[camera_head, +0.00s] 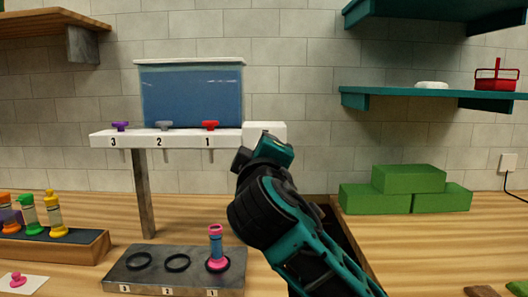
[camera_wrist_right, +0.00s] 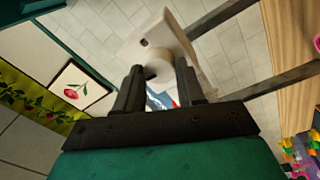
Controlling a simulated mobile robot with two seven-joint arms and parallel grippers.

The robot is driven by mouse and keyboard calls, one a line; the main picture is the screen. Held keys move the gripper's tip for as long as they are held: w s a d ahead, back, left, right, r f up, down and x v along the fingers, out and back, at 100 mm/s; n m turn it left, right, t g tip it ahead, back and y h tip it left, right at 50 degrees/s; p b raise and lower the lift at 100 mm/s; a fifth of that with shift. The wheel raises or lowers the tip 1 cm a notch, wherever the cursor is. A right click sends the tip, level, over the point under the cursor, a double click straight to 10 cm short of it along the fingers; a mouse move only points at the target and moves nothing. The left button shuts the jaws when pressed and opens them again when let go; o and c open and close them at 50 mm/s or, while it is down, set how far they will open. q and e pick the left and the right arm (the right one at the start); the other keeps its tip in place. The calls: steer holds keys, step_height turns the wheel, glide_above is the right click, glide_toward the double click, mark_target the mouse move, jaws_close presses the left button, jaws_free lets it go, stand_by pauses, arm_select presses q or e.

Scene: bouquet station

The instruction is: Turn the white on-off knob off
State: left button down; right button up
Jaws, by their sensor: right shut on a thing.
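The white on-off knob (camera_wrist_right: 158,66) is a short round piece on the face of a white box (camera_wrist_right: 150,27). The box also shows in the head view (camera_head: 265,128), at the right end of the white tap shelf. My right gripper (camera_wrist_right: 160,72) has one finger on each side of the knob and is shut on it. In the head view my right gripper (camera_head: 264,150) is in front of the box, and the arm hides the knob. My left gripper is not in view.
The shelf (camera_head: 180,139) carries purple, grey and red taps below a blue tank (camera_head: 191,96). A pink-and-blue tube (camera_head: 216,246) stands at place 1 of the grey tray (camera_head: 139,262). Bottles stand at left; green blocks (camera_head: 408,180) lie at right.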

steer(key=shift+f, duration=0.1)
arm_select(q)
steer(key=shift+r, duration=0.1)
arm_select(e)
steer(key=o, duration=1)
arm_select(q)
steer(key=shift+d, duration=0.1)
arm_select(e)
steer(key=shift+o, duration=0.2)
steer(key=shift+s, duration=0.15)
arm_select(q)
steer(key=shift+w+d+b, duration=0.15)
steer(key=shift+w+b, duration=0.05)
steer(key=shift+b, duration=0.2)
arm_select(e)
steer(key=s, duration=1.2)
steer(key=shift+s+f, duration=0.3)
steer(key=shift+f, duration=0.15)
